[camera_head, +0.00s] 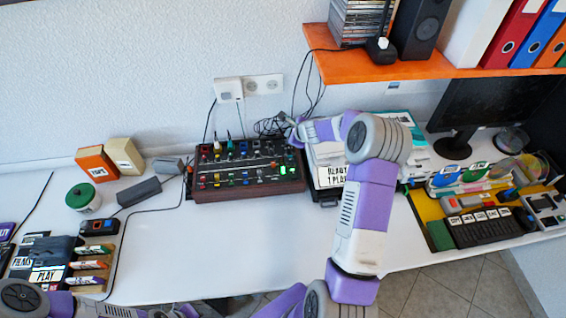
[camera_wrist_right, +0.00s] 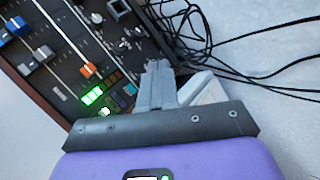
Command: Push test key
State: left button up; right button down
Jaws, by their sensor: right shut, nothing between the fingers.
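The mixer-like panel (camera_head: 247,192) with coloured knobs and sliders stands on the white desk against the wall. Small keys at its right end glow green (camera_head: 290,156). My right gripper (camera_head: 294,122) is shut and empty, by the panel's back right corner. Its closed fingers (camera_wrist_right: 160,68) appear beside the keys in the wrist view; contact cannot be judged. My left gripper is not visible.
Black cables (camera_wrist_right: 220,60) lie behind the panel near my right fingers. A labelled device (camera_head: 329,172) stands right of the panel, partly hidden by my right arm. The orange shelf (camera_head: 400,68) overhangs the back right. The desk front of the panel (camera_head: 220,235) is clear.

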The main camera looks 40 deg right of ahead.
aim_at(290, 157)
pick_arm(q)
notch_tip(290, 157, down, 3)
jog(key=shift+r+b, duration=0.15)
jog(key=shift+b, duration=0.7)
pick_arm(e)
jog(key=shift+s+a+r+m+h, duration=0.3)
jog(key=shift+s+r+m+h, duration=0.4)
jog(key=shift+m, duration=0.4)
jog(key=shift+f, duration=0.2)
pick_arm(q)
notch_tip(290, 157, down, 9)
jog(key=b, duration=0.8)
jog(key=shift+b, duration=0.4)
pick_arm(e)
notch_tip(290, 157, down, 9)
jog(key=shift+r, duration=0.15)
pick_arm(q)
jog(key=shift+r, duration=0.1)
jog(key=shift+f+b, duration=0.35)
jog(key=shift+b, duration=0.05)
pick_arm(e)
jog(key=shift+f, duration=0.4)
